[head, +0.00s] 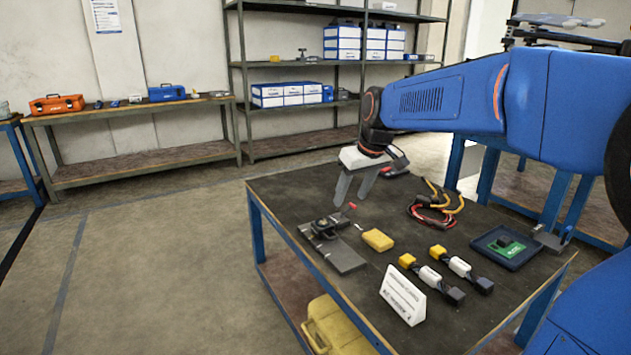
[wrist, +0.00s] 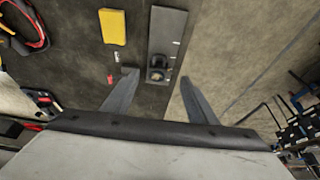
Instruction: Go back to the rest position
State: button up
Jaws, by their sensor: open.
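My gripper (head: 354,190) is open and empty above the far left part of the blue-framed table (head: 275,196). A flat grey plate with a dark round part (head: 326,229) lies on the table near the fingers. It also shows in the wrist view (wrist: 165,40). A yellow block (head: 378,240) lies beside it. My blue arm reaches in from the right.
Red and yellow cables (head: 437,205), connectors with yellow ends (head: 432,276), a white sign (head: 402,295) and a dark tray with a green board (head: 505,247) are on the table. A yellow case (head: 335,328) sits below. Open floor (head: 150,260) lies to the left.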

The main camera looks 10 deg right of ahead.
jog(key=s+d+f+m, duration=0.1)
jog(key=s+f, duration=0.3)
jog(key=s, duration=0.6)
jog(key=s+d+f+m+h, duration=0.1)
jog(key=s+f, duration=0.2)
jog(key=s, duration=0.8)
jog(key=s+d+f+m, duration=0.1)
jog(key=s+f, duration=0.3)
jog(key=s, duration=0.6)
jog(key=shift+s+f+m+t, duration=0.3)
jog(key=shift+s, duration=0.05)
jog(key=shift+d, duration=0.1)
